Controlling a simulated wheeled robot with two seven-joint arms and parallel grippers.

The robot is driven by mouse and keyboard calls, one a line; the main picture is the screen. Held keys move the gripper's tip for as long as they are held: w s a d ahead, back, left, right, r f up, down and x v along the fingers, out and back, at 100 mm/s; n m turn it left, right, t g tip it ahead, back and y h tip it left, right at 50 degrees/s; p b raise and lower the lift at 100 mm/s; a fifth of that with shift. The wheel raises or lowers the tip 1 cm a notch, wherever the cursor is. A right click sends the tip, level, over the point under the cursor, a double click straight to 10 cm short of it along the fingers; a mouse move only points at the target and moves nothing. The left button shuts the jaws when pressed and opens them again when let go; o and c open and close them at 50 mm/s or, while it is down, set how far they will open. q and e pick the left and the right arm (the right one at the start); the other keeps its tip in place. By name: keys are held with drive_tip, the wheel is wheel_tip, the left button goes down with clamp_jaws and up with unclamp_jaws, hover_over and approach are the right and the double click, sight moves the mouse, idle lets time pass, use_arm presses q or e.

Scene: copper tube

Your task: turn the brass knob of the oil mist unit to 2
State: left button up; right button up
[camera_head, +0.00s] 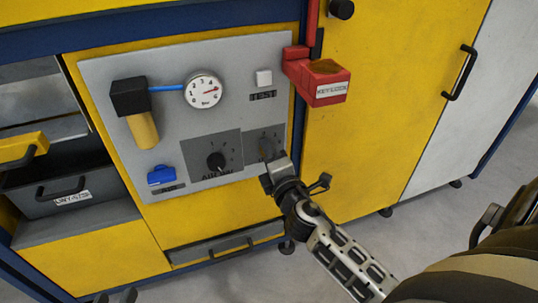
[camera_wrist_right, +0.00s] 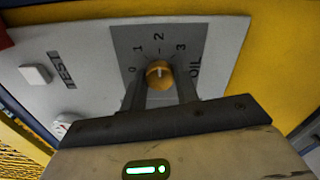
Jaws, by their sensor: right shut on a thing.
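The oil mist unit is a grey panel (camera_head: 100,75) on the yellow cabinet. Its brass knob (camera_wrist_right: 160,73) sits on a dark dial plate (camera_wrist_right: 210,45) marked 0, 1, 2, 3 and OIL in the right wrist view. The white mark on the knob points about straight up, toward the 2. My right gripper (camera_wrist_right: 160,90) is shut on the knob, one finger on each side. In the head view the right gripper (camera_head: 272,167) covers part of the OIL dial. Dark tips at the bottom left edge look like my left gripper (camera_head: 116,296); its jaws are unclear.
A black AIR knob (camera_head: 216,161) sits left of the OIL dial. A red key lock box (camera_head: 322,88) juts out above right. A gauge (camera_head: 205,91), a white TEST button (camera_head: 264,78) and a blue valve (camera_head: 161,175) are on the panel. An open drawer (camera_head: 75,210) is at left.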

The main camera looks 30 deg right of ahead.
use_arm(q)
drive_tip(key=shift+w+r, duration=0.1)
drive_tip(key=shift+r, duration=0.1)
use_arm(e)
drive_tip(key=o, duration=1)
drive_tip(key=shift+c, duration=0.2)
use_arm(q)
drive_tip(key=shift+f, duration=0.1)
drive_tip(key=shift+f, duration=0.1)
drive_tip(key=shift+w+d+r+n+t+h+b, duration=0.1)
drive_tip(key=shift+d+r+n+t+h+b, duration=0.4)
drive_tip(key=shift+b, duration=0.6)
use_arm(e)
drive_tip(key=v, duration=1.2)
use_arm(q)
drive_tip(key=shift+a, duration=0.15)
use_arm(e)
drive_tip(key=shift+r, duration=0.1)
